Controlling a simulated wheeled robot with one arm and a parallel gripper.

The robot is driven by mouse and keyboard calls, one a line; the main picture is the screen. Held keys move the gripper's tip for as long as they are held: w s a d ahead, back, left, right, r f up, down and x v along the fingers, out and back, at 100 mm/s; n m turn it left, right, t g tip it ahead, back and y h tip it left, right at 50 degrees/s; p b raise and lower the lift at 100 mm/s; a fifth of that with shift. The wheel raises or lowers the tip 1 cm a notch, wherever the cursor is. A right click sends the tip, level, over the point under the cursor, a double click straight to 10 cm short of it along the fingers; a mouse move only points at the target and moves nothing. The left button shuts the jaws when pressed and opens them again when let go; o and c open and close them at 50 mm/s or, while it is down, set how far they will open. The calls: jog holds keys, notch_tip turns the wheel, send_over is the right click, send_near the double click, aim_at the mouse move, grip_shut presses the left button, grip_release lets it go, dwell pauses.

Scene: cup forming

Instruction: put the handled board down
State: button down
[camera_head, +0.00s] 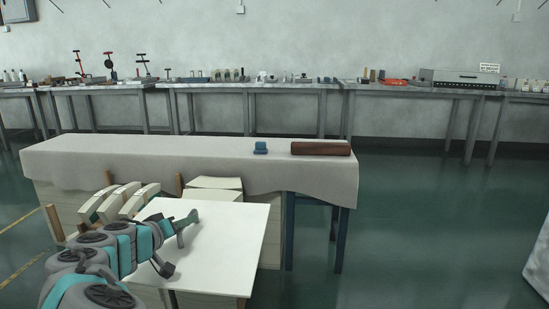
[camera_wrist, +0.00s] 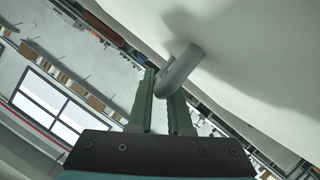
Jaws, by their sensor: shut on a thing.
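The handled board is a large flat white panel (camera_head: 225,240) in the lower middle of the head view, with a grey handle (camera_head: 187,225) on its near face. My gripper (camera_head: 172,230) comes in from the lower left at that handle. In the wrist view the two green fingers of my gripper (camera_wrist: 165,88) are closed at the grey handle (camera_wrist: 180,72), and the white board face (camera_wrist: 255,60) fills the upper right. In the head view the board is in front of the cloth-covered table (camera_head: 110,152) and hides part of its front. The board's underside is hidden.
A blue block (camera_head: 260,148) and a brown roll (camera_head: 320,148) lie on the table's right part; its left top is bare. White curved pieces (camera_head: 120,200) and pale stacked boxes (camera_head: 215,183) are below its front edge. Green floor (camera_head: 440,220) is open at right.

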jog(key=shift+w+d+r, duration=0.1)
jog(key=shift+d, duration=0.65)
jog(key=w+d+f, duration=0.2)
jog(key=d, duration=1.6)
jog(key=w+d+f, duration=0.2)
jog(key=w+d, duration=0.1)
jog(key=d, duration=1.5)
jog(key=r+p, duration=0.4)
jog(key=shift+s+r+p, duration=0.2)
jog(key=shift+r+p, duration=0.1)
